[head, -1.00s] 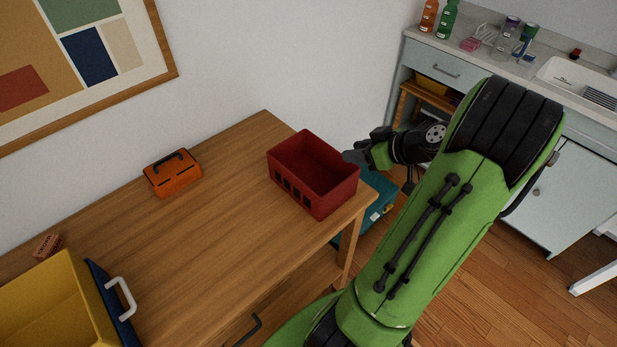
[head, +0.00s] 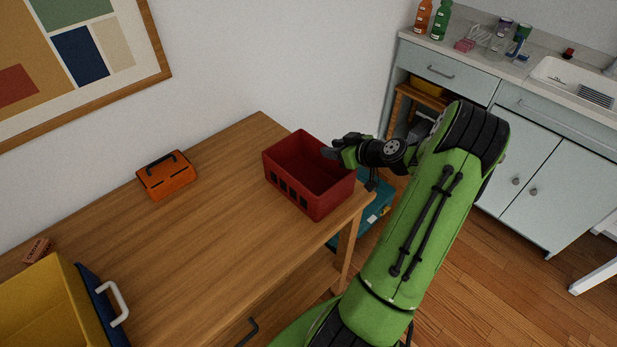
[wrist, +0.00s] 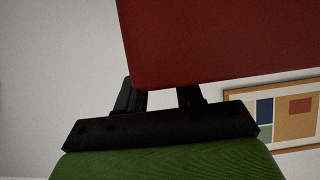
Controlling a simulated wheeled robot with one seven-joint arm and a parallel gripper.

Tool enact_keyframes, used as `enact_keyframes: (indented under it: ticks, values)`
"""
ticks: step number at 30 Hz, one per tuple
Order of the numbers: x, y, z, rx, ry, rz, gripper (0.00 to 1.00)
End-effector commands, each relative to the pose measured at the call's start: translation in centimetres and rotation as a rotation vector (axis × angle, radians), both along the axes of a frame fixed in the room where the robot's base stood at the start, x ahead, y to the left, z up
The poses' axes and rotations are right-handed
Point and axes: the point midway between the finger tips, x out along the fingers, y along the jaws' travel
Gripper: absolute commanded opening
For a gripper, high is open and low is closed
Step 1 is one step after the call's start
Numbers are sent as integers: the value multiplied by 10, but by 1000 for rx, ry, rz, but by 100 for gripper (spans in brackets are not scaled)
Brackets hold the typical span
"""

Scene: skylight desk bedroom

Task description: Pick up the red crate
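The red crate (head: 297,182) stands upright on the wooden desk (head: 200,235), near its right end; its open top faces up and its front side has a row of dark slots. My gripper (head: 332,153) is at the crate's back right rim, with its fingertips over the opening. In the wrist view the crate's wall (wrist: 220,40) fills the upper middle and hides the fingertips. The two black fingers of my gripper (wrist: 160,96) stand apart with a gap between them. I cannot tell whether they touch the crate.
An orange toolbox (head: 168,178) lies left of the crate. A yellow bin (head: 45,310) and a small brick-like block (head: 38,250) are at the desk's left. A teal box (head: 372,210) is beyond the desk's right end. The desk's middle is clear.

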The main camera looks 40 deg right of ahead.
Motion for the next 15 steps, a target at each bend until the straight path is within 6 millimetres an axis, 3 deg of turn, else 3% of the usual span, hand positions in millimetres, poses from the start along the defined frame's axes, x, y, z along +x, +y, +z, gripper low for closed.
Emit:
enact_keyframes:
  ticks: [8,15]
  values:
    - [6,0,-3,-1,1,-1,35]
    - [5,0,-3,-1,1,-1,0]
